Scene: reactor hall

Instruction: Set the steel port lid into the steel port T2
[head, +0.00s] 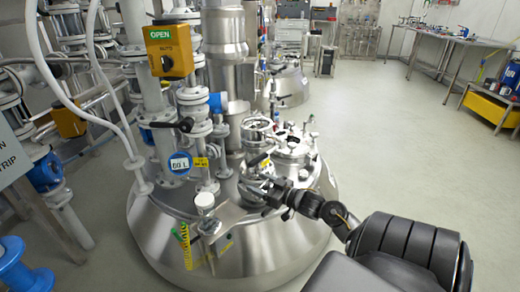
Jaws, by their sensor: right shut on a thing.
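My right gripper (272,193) reaches in from the lower right over the domed top of the steel vessel (262,240). It is shut on a small steel piece, which looks like the steel port lid (252,194), low over the vessel top. The fingers and nearby fittings hide part of it, and I cannot tell whether it touches the vessel. Several steel ports and fittings crowd the vessel top just behind the gripper. I cannot tell which one is steel port T2, and no T2 label is readable. My left gripper is not in view.
A round manway cover (294,146) stands behind the gripper. Valves and pipes, with a yellow OPEN box (168,50), rise at left. The floor at right is clear.

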